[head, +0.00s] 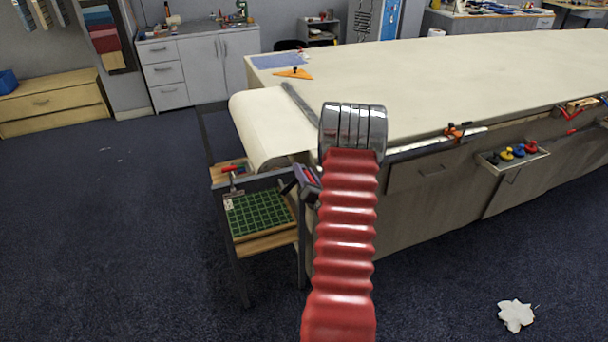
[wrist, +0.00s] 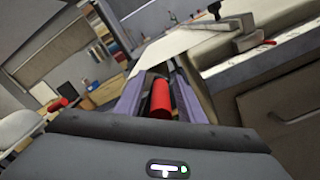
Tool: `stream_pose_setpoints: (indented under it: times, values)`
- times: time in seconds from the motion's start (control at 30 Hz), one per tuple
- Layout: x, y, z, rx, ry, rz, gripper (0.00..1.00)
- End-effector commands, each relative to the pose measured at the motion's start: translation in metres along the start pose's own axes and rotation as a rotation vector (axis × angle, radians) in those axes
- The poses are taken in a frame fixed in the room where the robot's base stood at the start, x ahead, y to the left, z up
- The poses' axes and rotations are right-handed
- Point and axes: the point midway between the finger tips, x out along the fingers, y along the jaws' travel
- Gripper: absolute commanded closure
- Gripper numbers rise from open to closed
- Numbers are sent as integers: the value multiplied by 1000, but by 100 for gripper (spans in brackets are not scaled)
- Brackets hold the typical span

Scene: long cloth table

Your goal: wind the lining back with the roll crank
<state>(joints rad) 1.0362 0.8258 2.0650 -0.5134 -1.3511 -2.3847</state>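The cream lining (head: 272,122) is a wide sheet that drapes over the left end of the long table in a rounded roll. The roll crank's red handle (wrist: 160,98) stands between the purple-grey fingers of my gripper (wrist: 163,85) in the wrist view. The fingers lie close on both sides of the handle, and my gripper looks shut on it. In the head view my gripper (head: 308,180) is at the table's front left corner, beside the roll's near end. My wrist and red arm hide most of the crank there.
A dark-framed rack (head: 234,250) with a green gridded mat (head: 258,212) stands below the roll. The long table (head: 450,85) extends right, with a clamp (head: 455,131) and a small tray (head: 515,157) on its front. White scrap (head: 515,315) lies on open carpet.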

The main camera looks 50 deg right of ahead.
Motion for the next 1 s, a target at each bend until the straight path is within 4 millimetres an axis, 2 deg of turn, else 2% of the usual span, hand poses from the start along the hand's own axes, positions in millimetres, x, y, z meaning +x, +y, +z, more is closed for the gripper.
stream_pose_setpoints:
  times: [0.07, 0.53, 1.0]
  values:
    - [0, 0, 0, 0, 0, 0, 66]
    - [0, 0, 0, -1, 0, 0, 99]
    - [-1, 1, -2, -1, 3, -1, 100]
